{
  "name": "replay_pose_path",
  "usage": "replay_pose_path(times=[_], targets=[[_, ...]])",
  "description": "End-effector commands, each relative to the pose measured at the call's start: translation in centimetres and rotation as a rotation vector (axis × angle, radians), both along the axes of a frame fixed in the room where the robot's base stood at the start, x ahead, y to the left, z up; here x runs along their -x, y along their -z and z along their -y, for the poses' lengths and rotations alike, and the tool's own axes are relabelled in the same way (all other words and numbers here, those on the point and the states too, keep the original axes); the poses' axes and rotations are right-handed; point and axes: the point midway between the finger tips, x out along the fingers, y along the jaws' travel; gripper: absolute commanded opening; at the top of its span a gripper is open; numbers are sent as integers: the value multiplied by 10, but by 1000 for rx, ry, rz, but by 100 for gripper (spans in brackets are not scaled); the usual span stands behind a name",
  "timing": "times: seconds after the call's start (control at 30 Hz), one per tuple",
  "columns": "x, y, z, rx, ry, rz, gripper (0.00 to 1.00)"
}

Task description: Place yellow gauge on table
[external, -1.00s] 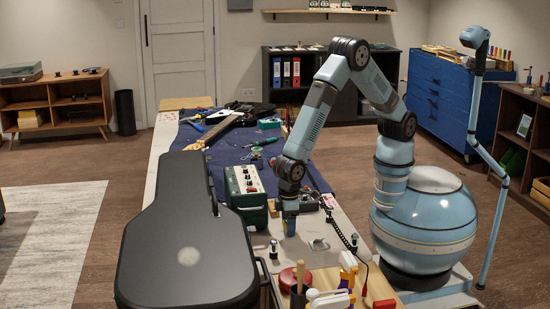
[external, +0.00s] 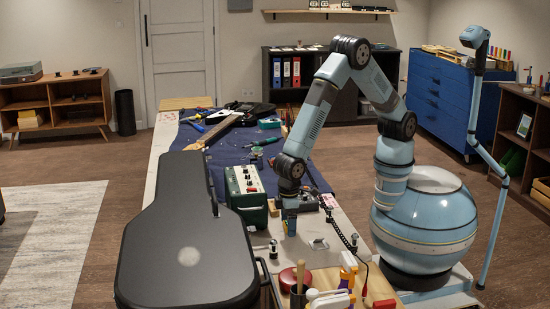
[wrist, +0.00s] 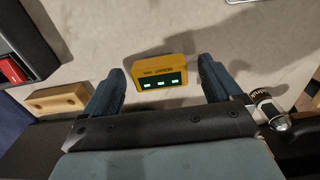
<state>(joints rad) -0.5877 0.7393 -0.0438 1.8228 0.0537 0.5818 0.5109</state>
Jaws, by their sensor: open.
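The yellow gauge (wrist: 161,65) shows in the wrist view as a small yellow box with a dark face and green lit marks. It lies on the pale table top (wrist: 150,22), between and a little beyond the two fingertips of my gripper (wrist: 160,72). The blue fingers are apart, with a gap between each of them and the gauge. In the external view my gripper (external: 291,226) points down, low over the table, right of the green box with knobs. I cannot make out the gauge in the external view.
A tan block (wrist: 56,99) lies left of the gripper in the wrist view, near a dark case with a red part (wrist: 12,70). A cylinder with a metal end (wrist: 270,110) is close on the right. The green box (external: 246,190) and black guitar case (external: 185,240) stand left of my gripper.

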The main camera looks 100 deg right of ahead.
Motion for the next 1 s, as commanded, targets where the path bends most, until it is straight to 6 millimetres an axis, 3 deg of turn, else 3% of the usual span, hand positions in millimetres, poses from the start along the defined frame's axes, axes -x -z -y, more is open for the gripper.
replay_pose_path(times=[0.5, 0.7, 1.0], targets=[[-1, -92, 0, -2, 0, 3, 92], [0, -109, 0, -1, -1, 1, 92], [0, -115, 2, -1, 0, 2, 92]])
